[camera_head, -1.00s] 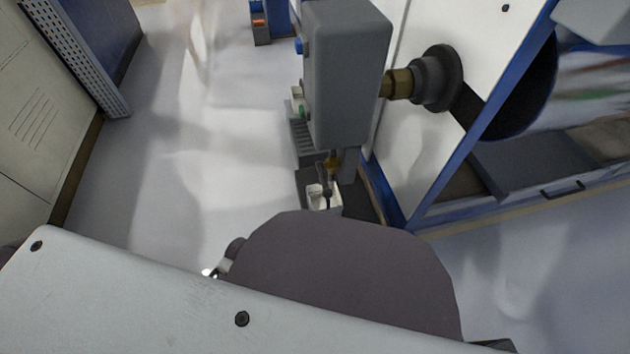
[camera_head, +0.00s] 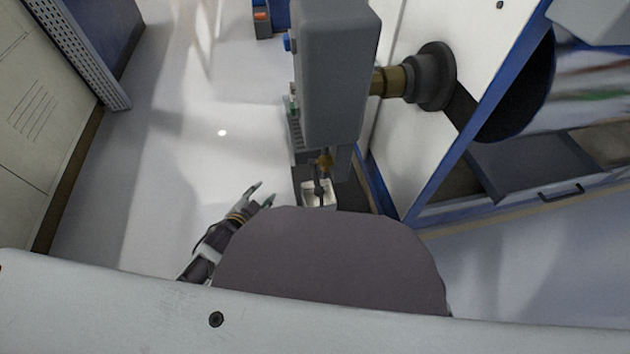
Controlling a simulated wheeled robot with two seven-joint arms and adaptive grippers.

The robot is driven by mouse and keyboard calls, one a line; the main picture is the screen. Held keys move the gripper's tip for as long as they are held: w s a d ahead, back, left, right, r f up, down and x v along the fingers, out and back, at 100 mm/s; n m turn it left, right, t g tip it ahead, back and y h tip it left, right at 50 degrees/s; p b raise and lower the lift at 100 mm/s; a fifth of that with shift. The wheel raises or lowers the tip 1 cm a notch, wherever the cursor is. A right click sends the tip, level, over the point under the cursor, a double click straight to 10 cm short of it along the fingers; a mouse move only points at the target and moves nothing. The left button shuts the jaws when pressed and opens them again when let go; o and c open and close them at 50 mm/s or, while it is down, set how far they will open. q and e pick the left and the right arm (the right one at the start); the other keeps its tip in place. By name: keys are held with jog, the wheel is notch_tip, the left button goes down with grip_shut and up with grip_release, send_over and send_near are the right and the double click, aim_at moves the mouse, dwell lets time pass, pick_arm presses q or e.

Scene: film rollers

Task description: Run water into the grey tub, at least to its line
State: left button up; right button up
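My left gripper (camera_head: 264,192) shows left of centre, beyond my dark rounded body part. Its two fingertips are apart and nothing shows between them. To its right, a small pale open-topped box (camera_head: 319,193) stands below a brass fitting (camera_head: 323,160) with a dark part hanging down. I cannot tell whether this box is the tub. No clearly grey tub, fill line or running water can be made out. The gripper is apart from the box. My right gripper is not in view.
A tall grey housing (camera_head: 335,70) stands above the box. A brass and dark coupling (camera_head: 410,78) joins it to a white panel with blue edges. A beige cabinet (camera_head: 40,120) is at the left. The pale floor (camera_head: 170,150) between is clear.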

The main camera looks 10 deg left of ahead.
pick_arm(q)
notch_tip(320, 180, up, 5)
jog(key=w+d+m+t+h, duration=0.25)
jog(key=m+h, duration=0.25)
jog(key=m, duration=0.5)
jog(key=s+d+f+m+g+h, duration=0.2)
jog(key=s+d+m+g+h, duration=0.2)
jog(key=m, duration=0.5)
jog(key=shift+s+d+m+h, duration=0.2)
jog(key=shift+m+h, duration=0.1)
jog(key=shift+h, duration=0.3)
jog(key=shift+w+g, duration=0.1)
jog(key=shift+g, duration=0.15)
